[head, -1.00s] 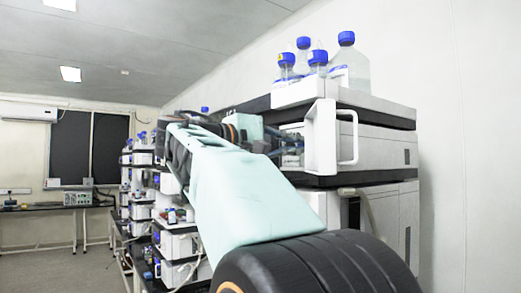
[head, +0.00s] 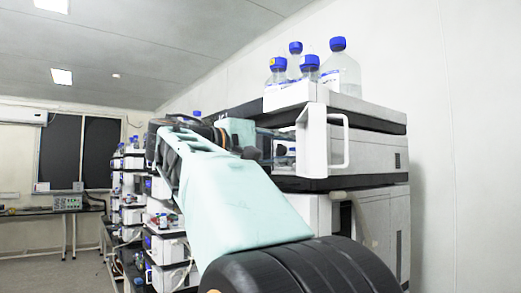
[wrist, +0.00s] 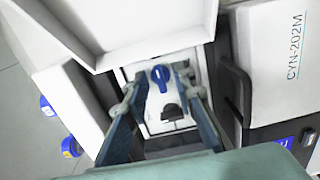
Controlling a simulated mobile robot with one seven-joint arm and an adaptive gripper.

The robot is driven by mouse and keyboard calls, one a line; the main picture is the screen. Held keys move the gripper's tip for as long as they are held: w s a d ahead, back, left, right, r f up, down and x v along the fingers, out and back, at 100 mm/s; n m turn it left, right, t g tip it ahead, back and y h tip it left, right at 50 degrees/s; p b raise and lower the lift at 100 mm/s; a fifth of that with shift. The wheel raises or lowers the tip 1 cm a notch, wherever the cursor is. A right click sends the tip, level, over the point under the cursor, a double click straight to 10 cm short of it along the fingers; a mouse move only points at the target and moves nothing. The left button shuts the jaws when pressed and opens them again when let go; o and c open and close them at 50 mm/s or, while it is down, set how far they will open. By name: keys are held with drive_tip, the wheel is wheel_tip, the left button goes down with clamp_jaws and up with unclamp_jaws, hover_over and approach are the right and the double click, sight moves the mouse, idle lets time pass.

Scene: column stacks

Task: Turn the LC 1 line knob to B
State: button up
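A blue knob (wrist: 160,77) sits on a white panel (wrist: 150,120) in the wrist view, its grip roughly upright in the picture. I cannot read any line or letter marks by it. My gripper (wrist: 162,84) is open, with one finger on each side of the knob. The fingers look apart from the knob, but their depth to it is hard to tell. In the head view my arm reaches to the instrument stack (head: 368,150), and its end and the knob are hidden.
A white door with a handle (head: 346,140) stands open close beside my arm. Blue-capped bottles (head: 338,70) stand on top of the stack. A dark fitting (wrist: 172,112) is just below the knob. More instrument stacks (head: 130,190) line the left, with free floor beyond.

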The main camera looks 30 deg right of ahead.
drive_tip(key=a, duration=1.2)
drive_tip(key=shift+s, duration=0.45)
